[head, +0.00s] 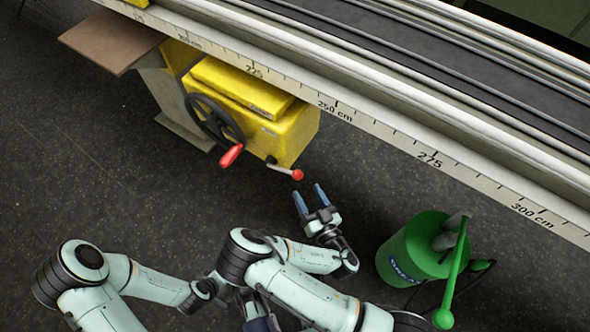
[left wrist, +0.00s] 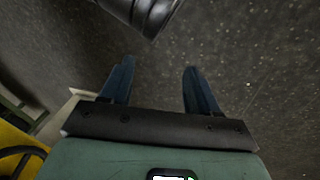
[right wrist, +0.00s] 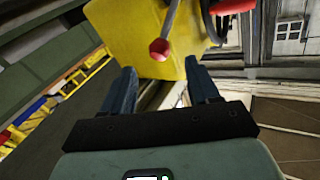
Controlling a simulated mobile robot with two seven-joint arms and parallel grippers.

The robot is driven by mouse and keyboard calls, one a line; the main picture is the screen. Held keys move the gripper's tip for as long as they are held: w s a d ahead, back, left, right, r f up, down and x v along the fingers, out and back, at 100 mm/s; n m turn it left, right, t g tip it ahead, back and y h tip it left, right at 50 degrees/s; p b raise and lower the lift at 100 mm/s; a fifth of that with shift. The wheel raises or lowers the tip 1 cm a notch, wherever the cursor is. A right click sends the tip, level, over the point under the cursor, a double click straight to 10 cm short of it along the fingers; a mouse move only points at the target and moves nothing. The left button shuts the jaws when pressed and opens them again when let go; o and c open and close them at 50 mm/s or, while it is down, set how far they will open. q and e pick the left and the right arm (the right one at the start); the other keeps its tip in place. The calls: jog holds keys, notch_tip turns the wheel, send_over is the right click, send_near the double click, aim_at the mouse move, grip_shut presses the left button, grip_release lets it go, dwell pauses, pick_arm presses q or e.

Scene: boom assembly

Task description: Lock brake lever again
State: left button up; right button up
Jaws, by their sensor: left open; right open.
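The brake lever (head: 284,171) is a short metal rod with a red ball knob, on the front of the yellow housing (head: 295,135). It points to the right in the head view. My right gripper (head: 309,194) is open and empty, a little below and to the right of the knob, apart from it. In the right wrist view the red knob (right wrist: 159,49) sits beyond and between the open fingers (right wrist: 160,90). My left gripper (left wrist: 160,85) is open and empty over dark floor. In the head view it is mostly hidden by my arms.
A black handwheel with a red handle (head: 231,155) is left of the lever. A rail with a centimetre scale (head: 340,110) runs above the housing. A green canister (head: 425,250) with a green handle stands on the floor at right. Dark floor is free between them.

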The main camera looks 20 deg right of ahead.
aim_at(298, 177)
jog(key=w, duration=0.2)
jog(key=w+b, duration=0.1)
jog(key=w, duration=0.2)
jog(key=w+a, duration=0.1)
jog(key=w, duration=0.2)
jog(key=shift+f+b, duration=0.1)
jog(key=shift+b, duration=0.2)
pick_arm(q)
jog(key=shift+g, duration=0.5)
jog(key=shift+s+a+f, duration=0.2)
jog(key=shift+s+f, duration=0.4)
jog(key=shift+f, duration=0.25)
jog(key=shift+s+a+f, duration=0.2)
jog(key=shift+s+f, duration=0.4)
jog(key=shift+f, duration=0.25)
pick_arm(e)
jog(key=shift+w, duration=0.65)
